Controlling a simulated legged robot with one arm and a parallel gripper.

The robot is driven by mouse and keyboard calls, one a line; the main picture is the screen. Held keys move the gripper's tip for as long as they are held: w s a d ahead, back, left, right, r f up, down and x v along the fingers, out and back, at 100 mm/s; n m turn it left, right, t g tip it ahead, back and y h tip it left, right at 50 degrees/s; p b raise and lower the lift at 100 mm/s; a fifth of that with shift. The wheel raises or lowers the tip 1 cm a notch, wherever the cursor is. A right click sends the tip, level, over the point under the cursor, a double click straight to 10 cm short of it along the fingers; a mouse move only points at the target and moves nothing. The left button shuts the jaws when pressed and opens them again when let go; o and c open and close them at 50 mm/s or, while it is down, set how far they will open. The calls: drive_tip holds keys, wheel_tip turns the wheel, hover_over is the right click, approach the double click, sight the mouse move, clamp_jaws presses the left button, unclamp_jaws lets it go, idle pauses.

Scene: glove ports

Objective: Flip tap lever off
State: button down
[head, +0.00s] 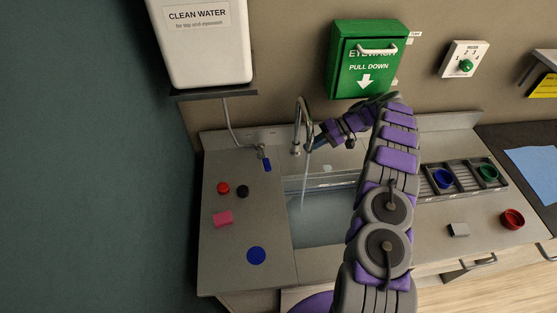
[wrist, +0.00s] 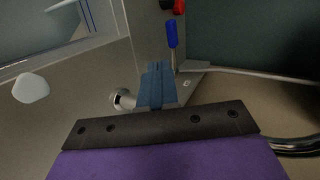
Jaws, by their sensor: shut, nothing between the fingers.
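The curved chrome tap (head: 298,128) stands behind the sink, and a thin pale stream of water (head: 305,182) falls from it into the basin. A small fitting with a blue lever (head: 266,163) sits left of the tap; the lever also shows in the wrist view (wrist: 172,33). I cannot tell which part is the tap's own lever. My gripper (head: 316,144) is shut and empty, just right of the tap. Its blue-grey fingers (wrist: 158,84) show in the wrist view beside a round metal knob (wrist: 122,98). Whether they touch it is unclear.
The basin (head: 325,215) lies below my arm. Red (head: 223,188) and black (head: 243,192) discs, a pink block (head: 223,218) and a blue disc (head: 256,256) lie on the left counter. A green eyewash box (head: 365,65) hangs above my arm. A rack (head: 465,182) stands right.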

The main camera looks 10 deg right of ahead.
approach(264, 156)
drive_tip(key=s+a+f, duration=0.2)
drive_tip(key=s, duration=0.1)
drive_tip(key=s+a+f, duration=0.1)
drive_tip(key=s, duration=0.1)
drive_tip(key=shift+s+f+p, duration=0.1)
drive_tip(key=shift+f+p, duration=0.25)
drive_tip(key=shift+p, duration=0.05)
drive_tip(key=shift+d, duration=0.3)
